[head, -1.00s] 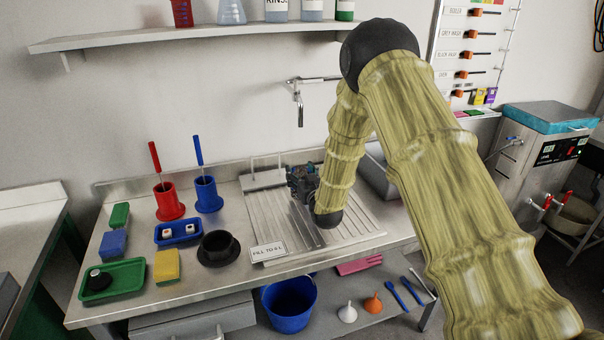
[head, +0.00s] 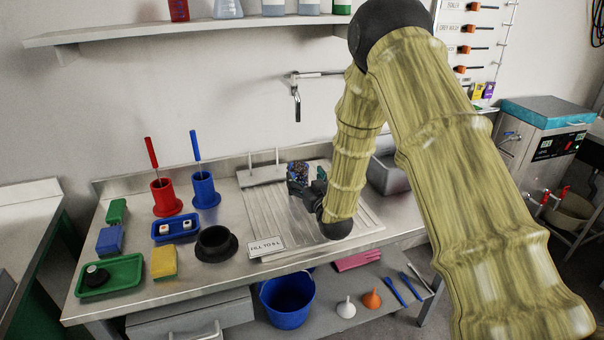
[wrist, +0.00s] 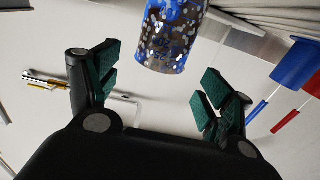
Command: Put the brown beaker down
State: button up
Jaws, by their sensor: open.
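A beaker-like cylinder (head: 298,169) speckled blue, brown and white stands at the back of the ribbed drainer (head: 262,215). No plain brown beaker shows; this speckled one is the closest match. In the wrist view the same beaker (wrist: 172,38) is at the top centre, cut off by the frame edge. My gripper (head: 308,182) is just in front of it in the head view, partly covering its lower part. In the wrist view my gripper (wrist: 158,84) is open, its green-padded fingers apart and nothing between them. The beaker's contact with the drainer is hidden.
A rack (head: 262,174) stands left of the beaker. Left are a black pot (head: 216,243), red (head: 166,197) and blue (head: 205,192) holders with upright tools, and a sign (head: 265,246).

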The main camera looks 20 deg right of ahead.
jog(key=shift+s+d+b, duration=0.15)
jog(key=shift+s+b, duration=0.15)
jog(key=shift+s, duration=2.35)
